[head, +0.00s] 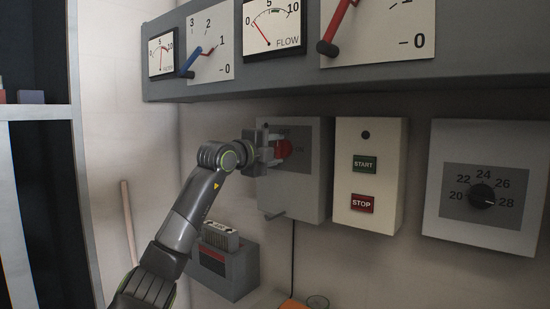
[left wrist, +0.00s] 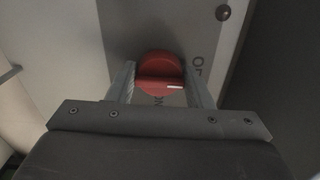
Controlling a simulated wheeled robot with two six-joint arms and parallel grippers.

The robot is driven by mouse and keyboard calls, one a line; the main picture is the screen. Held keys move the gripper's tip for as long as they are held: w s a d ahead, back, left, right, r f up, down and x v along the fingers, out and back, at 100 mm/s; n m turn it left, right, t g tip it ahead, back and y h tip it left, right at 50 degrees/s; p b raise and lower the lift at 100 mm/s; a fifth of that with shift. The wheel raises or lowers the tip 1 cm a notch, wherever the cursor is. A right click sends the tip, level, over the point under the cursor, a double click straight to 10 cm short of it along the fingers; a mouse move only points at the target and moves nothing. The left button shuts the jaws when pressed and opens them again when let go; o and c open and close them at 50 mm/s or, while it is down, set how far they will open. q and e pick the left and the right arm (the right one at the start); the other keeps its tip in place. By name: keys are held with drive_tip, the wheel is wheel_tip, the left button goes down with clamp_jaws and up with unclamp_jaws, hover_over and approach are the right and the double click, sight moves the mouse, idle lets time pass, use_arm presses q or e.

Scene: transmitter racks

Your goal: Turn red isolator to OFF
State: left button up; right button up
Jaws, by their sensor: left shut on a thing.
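The red isolator is a round red knob (head: 284,148) on the front of a grey wall box (head: 312,185). It also shows in the left wrist view (left wrist: 158,62), with a raised bar across it and a white mark at the bar's right end. My left gripper (head: 273,150) reaches it from the left, and its two fingers (left wrist: 160,88) are shut on the knob's sides. Dark lettering on the plate beside and below the knob is partly hidden, so I cannot read it fully. My right gripper is not in view.
A box with green START (head: 364,163) and red STOP (head: 362,203) buttons stands close right of the isolator box. A dial panel (head: 485,228) is farther right. A grey gauge shelf (head: 300,88) overhangs above. A dark box (head: 225,268) sits below my left arm.

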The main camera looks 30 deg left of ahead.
use_arm(q)
drive_tip(key=shift+f+n, duration=0.1)
drive_tip(key=shift+n, duration=0.3)
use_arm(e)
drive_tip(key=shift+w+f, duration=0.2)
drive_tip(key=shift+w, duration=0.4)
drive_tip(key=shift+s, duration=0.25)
use_arm(q)
drive_tip(key=o, duration=1)
drive_tip(key=shift+c, duration=0.2)
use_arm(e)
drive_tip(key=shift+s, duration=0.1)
